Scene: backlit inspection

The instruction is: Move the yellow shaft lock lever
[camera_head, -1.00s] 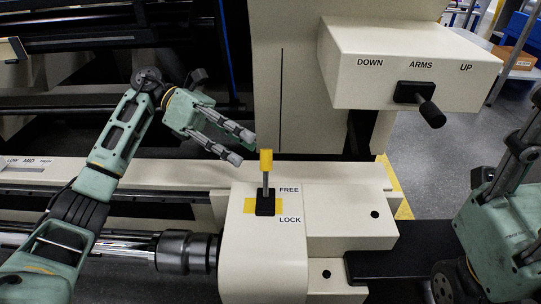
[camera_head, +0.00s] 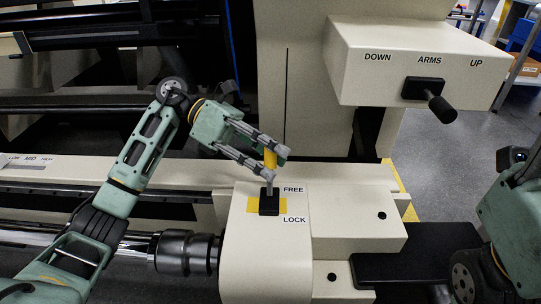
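The shaft lock lever has a yellow handle (camera_head: 270,158) on a grey stem. It rises nearly upright from a black base (camera_head: 269,203) on a yellow patch, beside the words FREE and LOCK. My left gripper (camera_head: 275,164) is open, with one finger on each side of the yellow handle. The fingers partly cover the handle, and I cannot tell whether they touch it. My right arm shows at the right edge, but its gripper is not in view.
The lever stands on a cream housing (camera_head: 350,235). Above right, a cream box (camera_head: 420,85) marked DOWN, ARMS, UP carries a black lever (camera_head: 437,103). A cream upright panel (camera_head: 310,90) rises behind the yellow lever. A dark shaft fitting (camera_head: 185,252) lies left of the housing.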

